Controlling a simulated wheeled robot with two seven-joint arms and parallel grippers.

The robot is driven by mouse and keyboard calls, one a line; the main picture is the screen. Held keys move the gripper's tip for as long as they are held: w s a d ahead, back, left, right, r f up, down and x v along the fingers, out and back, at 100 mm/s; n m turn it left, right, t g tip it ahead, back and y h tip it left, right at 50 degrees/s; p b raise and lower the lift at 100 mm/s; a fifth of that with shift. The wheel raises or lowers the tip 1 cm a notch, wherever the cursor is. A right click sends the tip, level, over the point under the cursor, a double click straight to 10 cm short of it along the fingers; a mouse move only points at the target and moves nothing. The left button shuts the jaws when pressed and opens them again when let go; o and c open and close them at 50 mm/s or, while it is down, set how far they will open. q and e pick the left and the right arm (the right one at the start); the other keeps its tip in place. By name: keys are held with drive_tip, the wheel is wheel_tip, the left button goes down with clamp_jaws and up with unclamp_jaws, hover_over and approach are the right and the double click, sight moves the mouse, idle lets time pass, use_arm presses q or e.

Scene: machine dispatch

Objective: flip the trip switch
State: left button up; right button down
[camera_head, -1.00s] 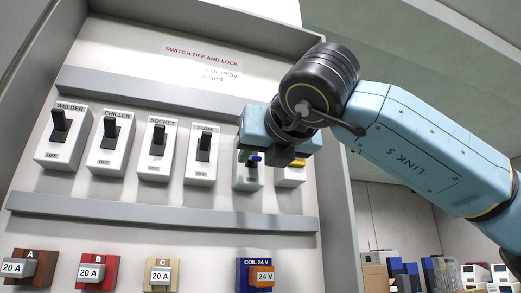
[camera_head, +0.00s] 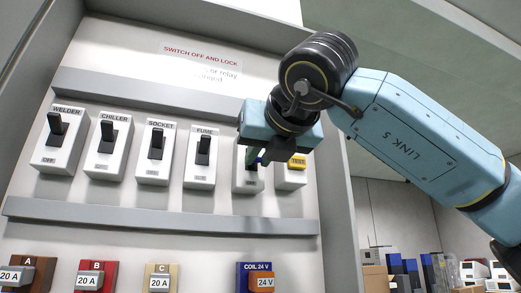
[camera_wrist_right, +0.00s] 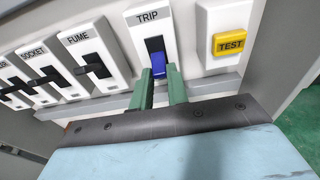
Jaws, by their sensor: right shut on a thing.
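The trip switch (camera_wrist_right: 151,43) is a white plate labelled TRIP with a dark slot and a blue lever (camera_wrist_right: 159,67). Dark slot shows above the lever in the right wrist view. In the head view the switch plate (camera_head: 247,183) is partly hidden behind my right gripper (camera_head: 257,160). My right gripper's green fingers (camera_wrist_right: 162,88) stand on either side of the blue lever and are shut on it. The lever's exact tilt is hard to tell. My left gripper is not in view.
Beside the trip switch are the fume switch (camera_head: 201,158) and the yellow TEST button (camera_head: 297,162). Socket (camera_head: 155,155), chiller (camera_head: 107,145) and welder (camera_head: 60,140) switches stand further left. A grey rail (camera_head: 160,216) runs below, above coloured relay blocks.

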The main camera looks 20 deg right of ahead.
drive_tip(key=shift+w+r+g+p, duration=0.15)
drive_tip(key=shift+r+g+p, duration=0.6)
drive_tip(key=shift+g+p, duration=1)
drive_tip(key=shift+w+r+g+p, duration=0.1)
drive_tip(key=shift+r+g+p, duration=0.8)
drive_tip(key=shift+p, duration=1.45)
drive_tip(key=shift+w+r+g+p, duration=0.15)
drive_tip(key=shift+r+g+p, duration=0.4)
drive_tip(key=shift+g+p, duration=1.25)
drive_tip(key=shift+p, duration=0.3)
drive_tip(key=c, duration=1.4)
unclamp_jaws()
drive_tip(key=shift+o, duration=0.2)
drive_tip(key=v, duration=1.3)
drive_tip(key=shift+s+a, duration=0.15)
drive_tip(key=shift+s, duration=0.05)
